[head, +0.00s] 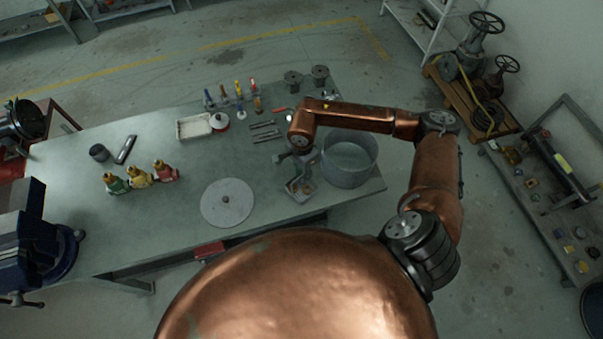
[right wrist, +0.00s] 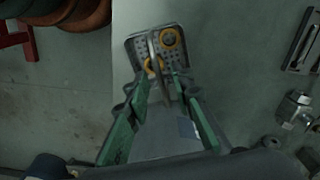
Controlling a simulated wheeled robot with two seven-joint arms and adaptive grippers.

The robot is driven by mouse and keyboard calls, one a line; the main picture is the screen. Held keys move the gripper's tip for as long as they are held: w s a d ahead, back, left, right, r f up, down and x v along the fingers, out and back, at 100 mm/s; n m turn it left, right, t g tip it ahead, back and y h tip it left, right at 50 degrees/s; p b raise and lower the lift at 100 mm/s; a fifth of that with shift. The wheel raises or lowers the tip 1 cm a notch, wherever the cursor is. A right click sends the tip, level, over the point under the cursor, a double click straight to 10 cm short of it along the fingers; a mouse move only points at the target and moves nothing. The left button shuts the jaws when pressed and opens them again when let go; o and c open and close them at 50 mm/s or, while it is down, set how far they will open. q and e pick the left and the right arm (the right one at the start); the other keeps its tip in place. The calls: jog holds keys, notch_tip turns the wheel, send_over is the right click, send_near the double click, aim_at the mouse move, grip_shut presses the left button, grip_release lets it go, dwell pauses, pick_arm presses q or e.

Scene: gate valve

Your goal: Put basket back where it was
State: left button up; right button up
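The basket (head: 301,190) is a small grey metal tray near the table's front edge, left of the large round tub. In the right wrist view the basket (right wrist: 137,46) has a perforated floor, a strap handle across it, and two orange rings inside. My right gripper (head: 300,168) hangs over the basket. In the right wrist view its green fingers (right wrist: 163,78) lie on either side of the handle. Whether they press on it is unclear, and so is whether the basket touches the table. My left gripper is not in view.
A grey tub (head: 349,165) stands right of the basket on the table (head: 140,220). A round lid (head: 228,203) lies to its left. Several valves (head: 140,178), a white tray (head: 194,127) and a blue vise (head: 30,235) are farther left. Bare tabletop lies between the lid and the valves.

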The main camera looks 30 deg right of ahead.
jog(key=shift+r, duration=0.25)
notch_tip(320, 180, up, 12)
jog(key=b, duration=0.1)
jog(key=shift+b, duration=0.3)
jog(key=shift+f, duration=0.1)
